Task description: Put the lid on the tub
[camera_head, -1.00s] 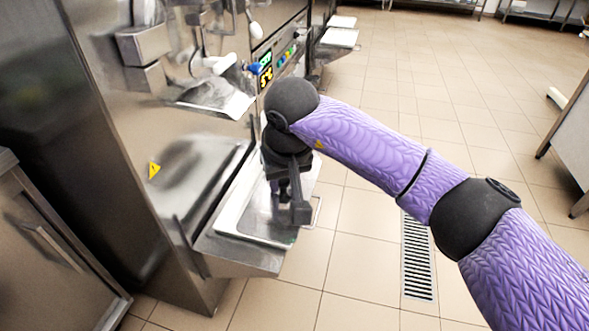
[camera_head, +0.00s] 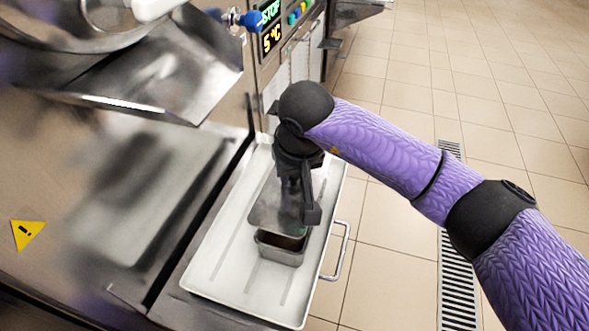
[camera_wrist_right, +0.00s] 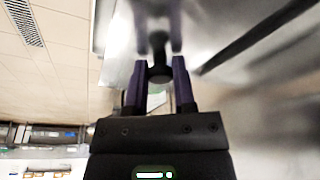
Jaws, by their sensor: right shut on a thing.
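The tub (camera_head: 281,254) is a small grey metal container standing on a white tray (camera_head: 225,262) in the head view. A brownish inside shows under the lid's edge. The lid (camera_head: 266,206) is a flat grey metal plate, held above the tub and off to its far left side, so the tub is partly uncovered. My right gripper (camera_head: 294,196) is above the lid. In the right wrist view its two purple fingers (camera_wrist_right: 160,72) are closed around the lid's dark round knob (camera_wrist_right: 160,74). Whether the lid touches the tub's rim is unclear. My left gripper is out of view.
The tray lies on a ledge at the front of a steel batch freezer (camera_head: 60,190). A metal spout tray (camera_head: 185,75) juts out above at the left. A handle (camera_head: 341,250) sticks out on the right.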

